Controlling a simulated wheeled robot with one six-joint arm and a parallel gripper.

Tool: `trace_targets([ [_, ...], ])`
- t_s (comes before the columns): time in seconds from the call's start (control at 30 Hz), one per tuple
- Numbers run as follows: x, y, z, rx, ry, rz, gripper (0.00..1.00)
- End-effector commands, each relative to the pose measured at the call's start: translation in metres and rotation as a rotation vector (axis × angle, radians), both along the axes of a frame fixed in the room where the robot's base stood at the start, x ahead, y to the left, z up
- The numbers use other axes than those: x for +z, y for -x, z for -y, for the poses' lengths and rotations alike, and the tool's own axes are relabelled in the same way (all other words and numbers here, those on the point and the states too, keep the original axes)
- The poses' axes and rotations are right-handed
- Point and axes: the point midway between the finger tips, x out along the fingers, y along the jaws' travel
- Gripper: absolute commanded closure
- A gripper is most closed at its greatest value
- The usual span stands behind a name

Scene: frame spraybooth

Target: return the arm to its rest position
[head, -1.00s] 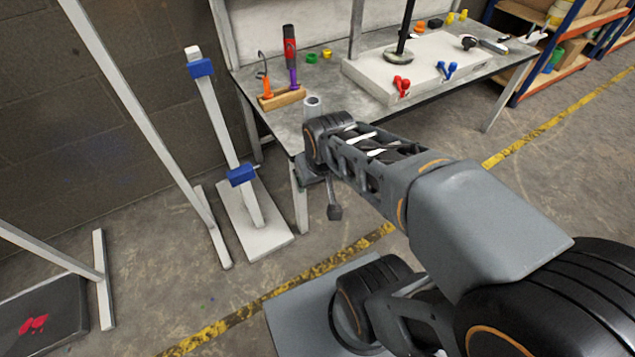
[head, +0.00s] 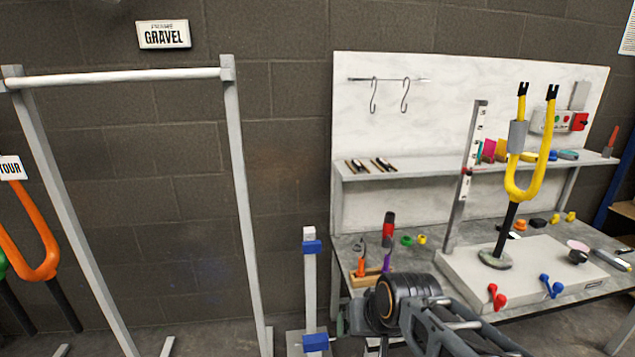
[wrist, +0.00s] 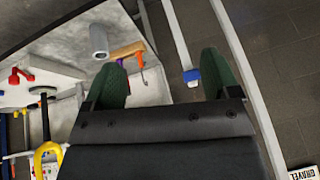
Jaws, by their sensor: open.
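My gripper (wrist: 162,70) shows in the wrist view with its two green fingers spread wide apart. Nothing is held between them. In the head view my arm reaches in from the bottom right, and its dark wrist joint (head: 408,300) stands before the workbench (head: 352,262) near its front left corner. The gripper itself is mostly hidden there behind the arm. In the wrist view a wooden tool block (wrist: 127,50) and a grey cylinder (wrist: 99,38) lie beyond the left finger.
A post with blue clamps (head: 311,290) stands left of the arm, close to the bench. A grey frame rack (head: 240,190) stands further left. Floor is mostly out of view.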

Motion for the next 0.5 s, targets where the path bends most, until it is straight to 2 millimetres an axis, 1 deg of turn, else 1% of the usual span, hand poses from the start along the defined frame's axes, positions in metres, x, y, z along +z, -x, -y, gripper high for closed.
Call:
trace_targets([
  [0.03, 0.051, -0.004, -0.006, 0.003, -0.015, 0.023, 0.18],
  [0.07, 0.066, -0.005, -0.008, 0.004, -0.023, 0.034, 0.18],
  [0.1, 0.085, -0.005, -0.010, 0.004, -0.031, 0.045, 0.18],
  [0.17, 0.113, -0.005, -0.010, 0.004, -0.035, 0.059, 0.18],
  [0.2, 0.131, -0.004, -0.009, 0.003, -0.034, 0.066, 0.18],
  [0.27, 0.157, -0.001, -0.006, 0.001, -0.027, 0.072, 0.18],
  [0.3, 0.174, 0.001, -0.003, -0.001, -0.020, 0.076, 0.18],
  [0.47, 0.239, 0.013, 0.011, -0.008, 0.016, 0.079, 0.18],
  [0.5, 0.254, 0.017, 0.015, -0.011, 0.026, 0.078, 0.18],
])
